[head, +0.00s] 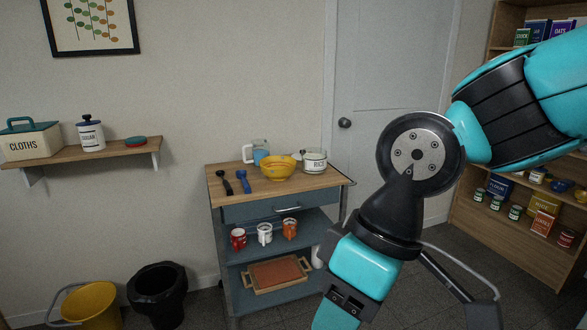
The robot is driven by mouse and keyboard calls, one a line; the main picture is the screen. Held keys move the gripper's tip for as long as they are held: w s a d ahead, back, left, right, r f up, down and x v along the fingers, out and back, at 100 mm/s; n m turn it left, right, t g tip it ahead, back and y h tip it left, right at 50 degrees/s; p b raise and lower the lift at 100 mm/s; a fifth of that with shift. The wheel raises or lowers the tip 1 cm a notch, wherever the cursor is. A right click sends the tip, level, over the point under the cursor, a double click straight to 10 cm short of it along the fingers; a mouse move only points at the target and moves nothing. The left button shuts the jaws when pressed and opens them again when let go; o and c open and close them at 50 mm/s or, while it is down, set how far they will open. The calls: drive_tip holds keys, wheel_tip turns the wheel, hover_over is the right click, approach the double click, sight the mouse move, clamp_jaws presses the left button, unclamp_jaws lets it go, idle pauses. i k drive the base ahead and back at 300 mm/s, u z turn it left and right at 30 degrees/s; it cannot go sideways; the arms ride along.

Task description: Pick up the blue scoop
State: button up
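The blue scoop (242,181) lies on the wooden top of a grey-blue cart (262,194), near its left side. A black scoop or spoon (224,183) lies just left of it, close beside it. A yellow bowl (276,173) stands to the right of the blue scoop. My arm fills the right side of the head view, in front of the door and right of the cart. The end of my arm runs off the bottom edge, so my gripper's fingers are out of view, well away from the scoop.
A measuring jug (260,154) and a rice pot (315,161) stand behind and right on the cart. Mugs (264,233) and a tray (277,273) fill its shelves. A black bin (157,292) and yellow bucket (92,306) stand left. A stocked shelf unit (487,226) is at right.

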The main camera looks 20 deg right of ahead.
sight(241, 174)
drive_tip(key=u, duration=0.65)
drive_tip(key=i, duration=1.75)
drive_tip(key=z, duration=0.45)
drive_tip(key=i, duration=0.5)
drive_tip(key=z, duration=0.25)
